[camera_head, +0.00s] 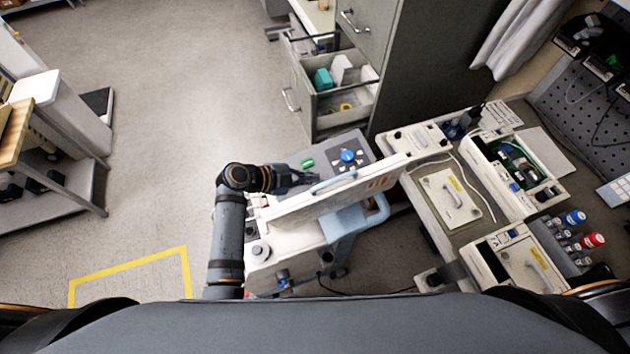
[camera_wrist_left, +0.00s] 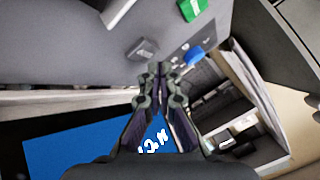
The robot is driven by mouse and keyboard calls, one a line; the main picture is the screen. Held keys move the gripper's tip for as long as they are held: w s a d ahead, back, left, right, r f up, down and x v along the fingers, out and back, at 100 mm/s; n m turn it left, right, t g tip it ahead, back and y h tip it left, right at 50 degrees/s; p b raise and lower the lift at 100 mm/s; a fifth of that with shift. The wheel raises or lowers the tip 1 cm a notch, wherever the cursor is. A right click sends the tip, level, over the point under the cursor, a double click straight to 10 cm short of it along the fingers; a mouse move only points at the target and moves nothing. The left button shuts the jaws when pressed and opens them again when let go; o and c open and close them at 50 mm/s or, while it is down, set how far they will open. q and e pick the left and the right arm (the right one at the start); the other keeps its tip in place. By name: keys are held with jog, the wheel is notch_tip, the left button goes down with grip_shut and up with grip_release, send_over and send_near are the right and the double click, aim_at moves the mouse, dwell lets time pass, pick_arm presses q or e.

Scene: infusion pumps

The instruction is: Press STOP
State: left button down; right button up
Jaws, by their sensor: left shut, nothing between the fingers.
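A grey control panel (camera_head: 325,150) sits at the back of the pump cart, with a green button (camera_head: 307,163) and a blue knob (camera_head: 347,156). The green button (camera_wrist_left: 194,8), blue knob (camera_wrist_left: 193,55) and a dark grey button (camera_wrist_left: 142,49) show in the left wrist view. No STOP label is readable. My left gripper (camera_head: 312,178) is shut and empty, just in front of the panel near the green button. In the wrist view its fingertips (camera_wrist_left: 157,70) point toward the panel, below the grey button and blue knob; contact cannot be told. My right gripper is not in view.
A raised white cover (camera_head: 335,197) with a blue handle stands close beside my left gripper. A blue screen (camera_wrist_left: 85,145) lies beneath the fingers. Pump units (camera_head: 450,197) fill the bench on the right. An open drawer (camera_head: 345,85) is behind.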

pick_arm(q)
jog(key=shift+d+f+b, duration=0.1)
jog(key=shift+f+b, duration=0.3)
jog(key=shift+b, duration=0.05)
jog(key=shift+f+b, duration=0.4)
dwell(0.5)
dwell(0.3)
jog(key=shift+r+p, duration=0.65)
jog(key=shift+r, duration=0.15)
jog(key=shift+r, duration=0.1)
jog(key=r+p, duration=0.2)
jog(key=a+r+p, duration=0.1)
jog(key=r, duration=0.1)
jog(key=shift+s+r+p, duration=0.15)
jog(key=shift+r+p, duration=0.2)
jog(key=shift+p, duration=0.05)
